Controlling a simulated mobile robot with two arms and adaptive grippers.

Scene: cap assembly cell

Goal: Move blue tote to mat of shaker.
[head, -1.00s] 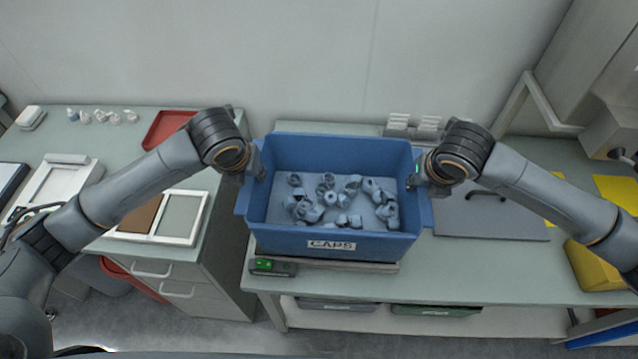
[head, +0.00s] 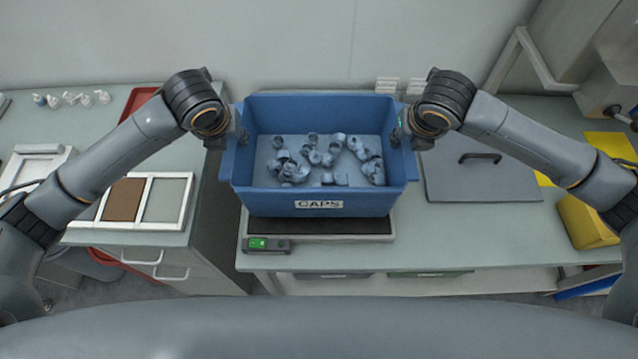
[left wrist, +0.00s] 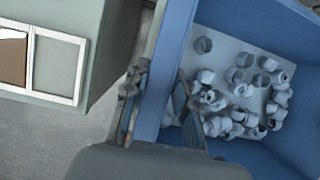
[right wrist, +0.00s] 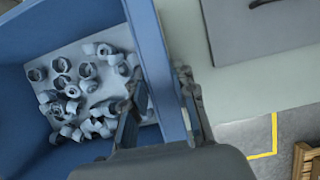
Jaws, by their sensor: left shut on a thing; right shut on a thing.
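The blue tote (head: 320,204), labelled CAPS, holds many loose grey caps (head: 325,155). It is level, with its front wall facing me. My left gripper (head: 239,137) is shut on its left wall, and the left wrist view shows one finger on each side of that wall (left wrist: 170,60). My right gripper (head: 399,135) is shut on its right wall, also seen in the right wrist view (right wrist: 155,60). A low grey unit with a dark mat (head: 330,226) and a green-lit switch (head: 258,244) lies under the tote. The tote appears raised over the mat; its underside is hidden.
A grey plate with a black handle (head: 480,180) lies right of the tote. A yellow block (head: 585,222) stands further right. A framed tray (head: 165,200) and a red tray (head: 138,100) sit on the left bench. A gap separates the benches.

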